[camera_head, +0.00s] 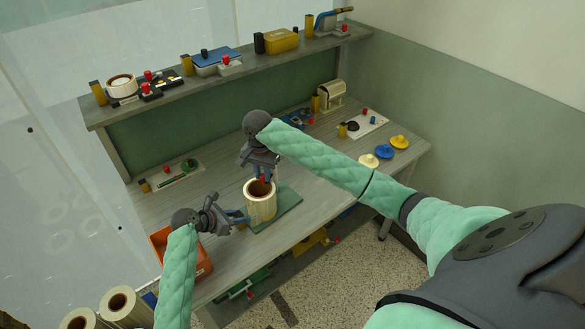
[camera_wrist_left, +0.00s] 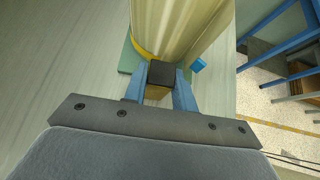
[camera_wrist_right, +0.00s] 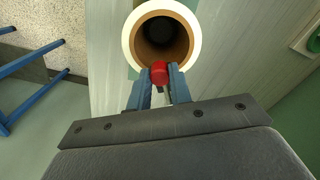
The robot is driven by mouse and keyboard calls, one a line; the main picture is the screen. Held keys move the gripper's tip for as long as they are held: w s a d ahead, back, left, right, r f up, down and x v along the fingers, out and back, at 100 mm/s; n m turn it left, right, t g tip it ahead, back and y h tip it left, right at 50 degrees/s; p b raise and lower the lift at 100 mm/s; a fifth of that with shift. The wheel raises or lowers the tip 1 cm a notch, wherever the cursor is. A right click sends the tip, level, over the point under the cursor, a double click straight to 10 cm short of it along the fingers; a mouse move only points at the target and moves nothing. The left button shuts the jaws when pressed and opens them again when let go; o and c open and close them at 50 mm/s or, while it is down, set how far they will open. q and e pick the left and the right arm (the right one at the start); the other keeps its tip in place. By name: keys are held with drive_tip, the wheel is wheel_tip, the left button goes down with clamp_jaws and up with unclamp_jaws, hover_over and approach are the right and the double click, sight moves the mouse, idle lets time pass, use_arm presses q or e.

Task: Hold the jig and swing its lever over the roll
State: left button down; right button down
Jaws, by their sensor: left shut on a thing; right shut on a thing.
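A cream roll (camera_head: 260,206) with a brown core stands upright on a green jig base (camera_head: 287,207) on the bench. Its open top (camera_wrist_right: 161,40) faces the right wrist camera. My left gripper (camera_head: 241,217) is low beside the roll, shut on a dark block of the jig (camera_wrist_left: 161,75); a yellow band (camera_wrist_left: 141,48) shows at the roll's foot. My right gripper (camera_head: 262,178) is above the roll's rim, shut on the red lever knob (camera_wrist_right: 160,71). The rest of the lever is mostly hidden behind the fingers.
An orange bin (camera_head: 203,264) stands at the bench's front left, near my left arm. More rolls (camera_head: 118,303) stand at the lower left. Discs (camera_head: 399,142) and a white plate (camera_head: 365,126) lie at the right. A shelf (camera_head: 230,72) with several objects runs along the back.

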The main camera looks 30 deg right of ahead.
drive_tip(key=c, duration=1.2)
unclamp_jaws()
wheel_tip(320, 180, up, 12)
